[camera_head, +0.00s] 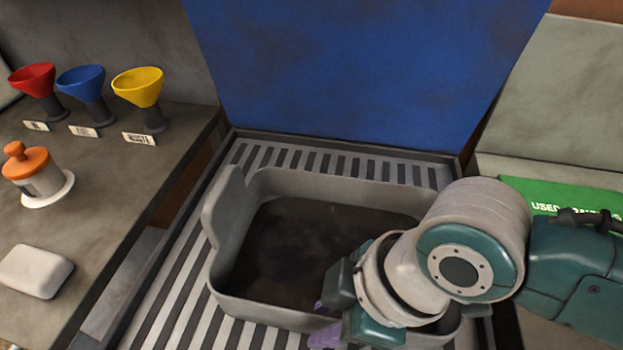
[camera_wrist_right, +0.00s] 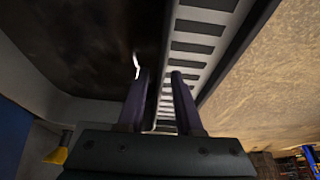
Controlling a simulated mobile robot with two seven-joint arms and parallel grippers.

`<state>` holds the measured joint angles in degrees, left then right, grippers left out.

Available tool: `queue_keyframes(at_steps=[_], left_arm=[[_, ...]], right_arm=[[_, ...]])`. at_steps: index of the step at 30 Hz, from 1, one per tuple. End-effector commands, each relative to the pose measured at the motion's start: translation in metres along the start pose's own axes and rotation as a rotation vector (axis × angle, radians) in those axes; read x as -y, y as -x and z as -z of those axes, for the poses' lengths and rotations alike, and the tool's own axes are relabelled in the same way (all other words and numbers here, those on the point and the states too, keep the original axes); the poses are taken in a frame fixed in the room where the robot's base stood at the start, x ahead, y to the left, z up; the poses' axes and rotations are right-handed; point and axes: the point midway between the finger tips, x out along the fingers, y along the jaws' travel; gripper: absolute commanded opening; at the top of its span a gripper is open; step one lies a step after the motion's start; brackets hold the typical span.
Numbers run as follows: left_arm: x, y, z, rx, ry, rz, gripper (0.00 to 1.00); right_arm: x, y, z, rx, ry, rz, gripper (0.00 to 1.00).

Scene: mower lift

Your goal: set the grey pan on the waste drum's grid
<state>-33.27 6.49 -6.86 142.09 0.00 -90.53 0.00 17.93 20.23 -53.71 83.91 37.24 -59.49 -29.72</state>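The grey pan (camera_head: 232,242) sits on the slatted grid (camera_head: 180,300), with dark, stained-looking insides and a raised tab at its left end. It looks level and rests within the grid's frame. My right gripper (camera_head: 322,321) is low at the pan's front wall, one purple fingertip on the inner side and one on the outer side. In the right wrist view my right gripper (camera_wrist_right: 164,95) has its fingers apart, with slats showing between them, beside the pan (camera_wrist_right: 85,108). Whether a finger touches the wall is unclear. My left gripper is not in view.
A blue panel (camera_head: 360,70) stands upright behind the grid. On the left, a bench holds red (camera_head: 32,78), blue (camera_head: 82,82) and yellow (camera_head: 138,86) funnels, an orange-topped pot (camera_head: 35,175) and a pale block (camera_head: 35,271). A green label (camera_head: 560,196) lies right.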

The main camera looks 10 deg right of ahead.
Motion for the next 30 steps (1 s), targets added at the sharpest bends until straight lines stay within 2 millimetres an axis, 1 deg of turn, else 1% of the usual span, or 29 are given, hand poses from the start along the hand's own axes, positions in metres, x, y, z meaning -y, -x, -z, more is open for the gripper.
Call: queue_keyframes(at_steps=[6,10,14,18,22,24,27,30], left_arm=[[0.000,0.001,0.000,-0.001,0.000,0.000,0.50],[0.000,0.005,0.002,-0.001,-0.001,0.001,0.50],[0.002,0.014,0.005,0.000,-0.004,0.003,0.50],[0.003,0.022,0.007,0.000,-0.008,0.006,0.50],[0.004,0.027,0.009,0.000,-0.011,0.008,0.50],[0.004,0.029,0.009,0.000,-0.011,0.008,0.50],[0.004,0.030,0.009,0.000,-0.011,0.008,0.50],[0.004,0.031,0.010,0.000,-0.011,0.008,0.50]], right_arm=[[0.000,0.001,0.000,0.000,0.000,0.000,0.35],[-0.001,0.010,0.002,0.000,0.000,-0.001,0.35],[-0.001,0.034,0.002,-0.001,0.001,-0.003,0.35],[-0.001,0.067,0.002,0.000,0.002,-0.003,0.35],[-0.001,0.094,0.002,-0.001,0.002,-0.002,0.35],[-0.001,0.105,0.001,0.000,0.001,-0.002,0.35],[-0.001,0.116,0.001,0.000,0.000,-0.001,0.35],[0.000,0.122,0.001,0.000,0.000,-0.001,0.35]])
